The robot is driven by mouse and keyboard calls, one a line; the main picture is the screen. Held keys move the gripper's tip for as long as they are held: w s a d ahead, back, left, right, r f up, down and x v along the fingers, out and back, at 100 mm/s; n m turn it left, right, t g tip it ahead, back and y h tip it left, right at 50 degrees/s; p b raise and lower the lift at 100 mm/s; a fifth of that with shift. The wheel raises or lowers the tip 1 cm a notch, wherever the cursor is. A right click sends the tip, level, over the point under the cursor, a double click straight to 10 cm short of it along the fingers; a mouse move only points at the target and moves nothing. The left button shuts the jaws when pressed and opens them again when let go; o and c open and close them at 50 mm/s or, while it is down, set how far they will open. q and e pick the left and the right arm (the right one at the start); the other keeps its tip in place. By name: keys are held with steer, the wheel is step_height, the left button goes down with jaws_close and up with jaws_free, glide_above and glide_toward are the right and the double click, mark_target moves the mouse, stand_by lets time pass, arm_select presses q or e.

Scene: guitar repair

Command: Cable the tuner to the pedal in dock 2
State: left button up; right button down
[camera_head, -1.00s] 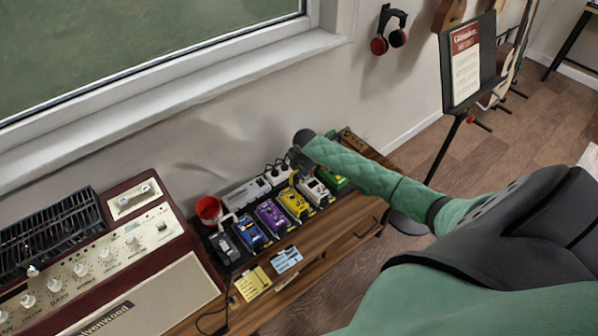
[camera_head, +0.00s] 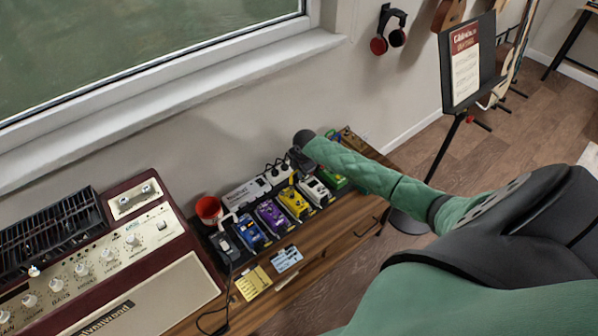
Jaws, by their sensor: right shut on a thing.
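A row of pedals sits on a board on the wooden cabinet: dark grey (camera_head: 224,245), blue (camera_head: 249,232), purple (camera_head: 271,216), yellow (camera_head: 294,203), white (camera_head: 314,191) and green (camera_head: 334,178). I cannot tell which is the tuner or which is in dock 2. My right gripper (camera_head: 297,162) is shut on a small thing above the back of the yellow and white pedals. The held thing is too small and covered to make out; a bit of yellow shows just below the jaws. My right forearm covers part of the board's right end. My left gripper is out of view.
A maroon amplifier (camera_head: 150,280) stands left of the board. A red cup (camera_head: 209,210) and a white power strip (camera_head: 279,174) are behind the pedals. Yellow notes (camera_head: 253,283) and a blue-white card (camera_head: 286,259) lie in front. A music stand (camera_head: 470,75) stands right.

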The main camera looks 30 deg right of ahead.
steer(key=shift+f+b, duration=0.35)
steer(key=shift+f, duration=0.6)
stand_by(0.5)
steer(key=c, duration=1)
jaws_free()
steer(key=shift+c, duration=0.2)
